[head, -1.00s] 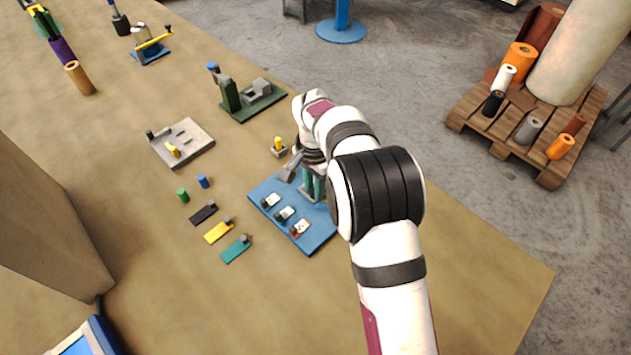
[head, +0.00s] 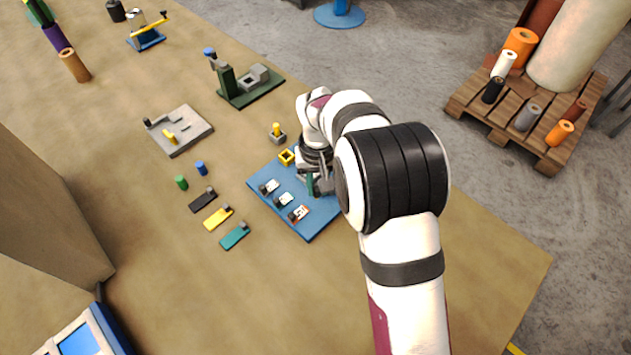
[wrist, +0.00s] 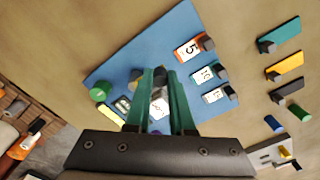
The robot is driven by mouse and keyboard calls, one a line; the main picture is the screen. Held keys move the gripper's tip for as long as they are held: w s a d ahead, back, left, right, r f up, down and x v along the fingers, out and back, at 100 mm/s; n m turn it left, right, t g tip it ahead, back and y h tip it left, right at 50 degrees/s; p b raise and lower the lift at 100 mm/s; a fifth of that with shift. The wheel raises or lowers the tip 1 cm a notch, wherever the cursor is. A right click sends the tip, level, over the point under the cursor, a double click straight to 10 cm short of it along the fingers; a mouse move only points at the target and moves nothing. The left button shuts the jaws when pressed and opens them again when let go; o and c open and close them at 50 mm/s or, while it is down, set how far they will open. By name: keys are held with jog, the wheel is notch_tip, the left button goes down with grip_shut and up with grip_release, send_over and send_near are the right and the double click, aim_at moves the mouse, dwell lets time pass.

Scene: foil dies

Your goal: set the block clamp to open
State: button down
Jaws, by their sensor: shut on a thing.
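A blue board (head: 312,232) lies on the table under my gripper (head: 316,186). A grey bar (head: 324,172) stands upright at my gripper; it looks like the block clamp's lever. A hollow yellow block (head: 287,157) sits in view at the board's far left edge. In the wrist view, the blue board (wrist: 150,48) lies beyond my teal fingers (wrist: 160,82). The fingers are close together, with a dark grey part (wrist: 160,78) between them at the tips. My wrist and fingers hide most of the clamp, so its exact setting is unclear.
Three numbered tiles with dark knobs (head: 283,200) line the board's left side. Black, yellow and teal plates (head: 235,236) and green and blue pegs (head: 201,168) lie left of it. A green fixture (head: 250,90) and a grey slotted plate (head: 180,130) stand farther back.

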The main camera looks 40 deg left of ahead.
jog(key=shift+d+n, duration=0.2)
jog(key=shift+n, duration=0.3)
jog(key=c, duration=0.8)
grip_release()
notch_tip(320, 180, up, 16)
jog(key=shift+f, duration=0.1)
jog(key=w+d+r+m, duration=0.1)
jog(key=d+r+m, duration=0.1)
jog(key=d, duration=0.5)
jog(key=w+d+r+m, duration=0.1)
jog(key=d+r+m, duration=0.15)
jog(key=d, duration=0.45)
jog(key=s+d+m+y, duration=0.1)
jog(key=s+d+m, duration=0.2)
jog(key=d, duration=0.5)
jog(key=s+d+m, duration=0.3)
jog(key=d+m, duration=0.1)
jog(key=d, duration=0.3)
jog(key=s+d+f+m, duration=0.1)
jog(key=s+d, duration=0.1)
jog(key=s, duration=0.1)
jog(key=s+d+f+m, duration=0.2)
jog(key=s, duration=0.1)
jog(key=s+d+f+m, duration=0.1)
jog(key=s+d+m, duration=0.1)
jog(key=s, duration=0.1)
jog(key=shift+s+d+f+y, duration=0.15)
jog(key=shift+f+y, duration=0.2)
jog(key=shift+y, duration=0.05)
